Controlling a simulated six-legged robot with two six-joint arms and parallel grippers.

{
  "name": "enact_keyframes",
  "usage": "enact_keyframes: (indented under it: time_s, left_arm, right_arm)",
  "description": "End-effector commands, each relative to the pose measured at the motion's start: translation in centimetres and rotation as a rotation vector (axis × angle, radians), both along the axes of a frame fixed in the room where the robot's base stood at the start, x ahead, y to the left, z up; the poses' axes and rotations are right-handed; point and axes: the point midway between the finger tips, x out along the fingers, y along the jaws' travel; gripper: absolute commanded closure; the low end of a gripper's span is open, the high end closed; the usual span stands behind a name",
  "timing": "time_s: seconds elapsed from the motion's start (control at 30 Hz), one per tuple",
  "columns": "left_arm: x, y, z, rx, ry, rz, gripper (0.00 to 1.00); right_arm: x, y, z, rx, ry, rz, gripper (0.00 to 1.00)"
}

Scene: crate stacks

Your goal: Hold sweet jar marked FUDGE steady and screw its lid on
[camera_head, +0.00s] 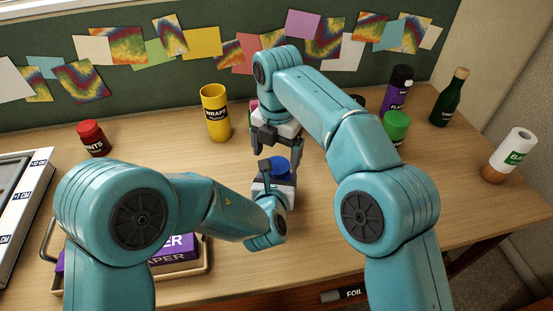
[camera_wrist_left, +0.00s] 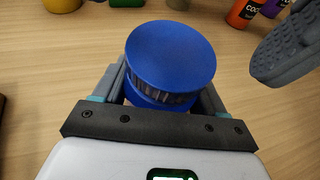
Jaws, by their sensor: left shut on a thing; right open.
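The jar has a wide blue lid (camera_head: 280,167) on top. In the left wrist view the blue lid (camera_wrist_left: 170,48) sits over a ridged greyish band with more blue below. No FUDGE label can be read. My left gripper (camera_wrist_left: 160,100) is shut on the jar, one finger on each side below the lid. One right finger (camera_wrist_left: 288,50) shows in the left wrist view, apart from the lid.
A tray (camera_head: 205,262) holds a purple box front left.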

Motion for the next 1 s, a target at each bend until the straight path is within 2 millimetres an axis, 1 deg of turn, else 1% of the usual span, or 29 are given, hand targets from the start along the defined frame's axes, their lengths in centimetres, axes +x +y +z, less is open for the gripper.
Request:
enact_keyframes:
  time_s: [0.03, 0.13, 0.33, 0.37, 0.4, 0.5, 0.6, 0.73, 0.83, 1.0]
  left_arm:
    - [0.0, 0.0, 0.1, 0.000, -0.002, 0.000, 1.00]
    - [0.0, 0.0, 0.1, 0.000, -0.002, 0.000, 1.00]
    - [0.0, 0.0, 0.1, 0.000, -0.002, 0.000, 1.00]
    - [0.0, 0.0, 0.1, 0.000, -0.001, 0.000, 1.00]
    - [0.0, 0.0, 0.1, 0.000, -0.001, 0.000, 1.00]
    - [0.0, 0.0, 0.1, 0.000, -0.002, 0.000, 1.00]
    - [0.0, 0.0, 0.1, 0.000, -0.002, 0.000, 1.00]
    - [0.0, 0.0, 0.1, 0.000, -0.002, 0.000, 1.00]
    - [0.0, 0.0, 0.1, 0.000, -0.001, 0.000, 1.00]
    - [0.0, 0.0, 0.1, 0.000, -0.002, 0.000, 1.00]
  right_arm:
    - [0.0, 0.0, 0.5, 0.001, 0.000, 0.000, 0.11]
    - [-0.1, 0.0, 0.9, 0.000, 0.001, 0.001, 0.11]
    - [-0.1, 0.0, 1.0, -0.001, 0.002, 0.000, 0.11]
    - [-0.1, 0.0, 1.0, -0.001, 0.002, 0.000, 0.13]
    - [-0.1, 0.0, 1.0, -0.001, 0.003, 0.004, 0.13]
    - [-0.4, -0.3, 1.1, -0.010, 0.017, 0.067, 0.13]
    - [-0.4, -1.0, 3.0, -0.017, 0.018, 0.192, 0.13]
    - [-0.3, -0.9, 4.7, -0.018, 0.004, 0.289, 0.13]
    - [-0.1, -0.5, 5.2, -0.012, -0.014, 0.299, 0.13]
    - [-0.1, -0.2, 5.0, -0.014, -0.013, 0.302, 0.13]
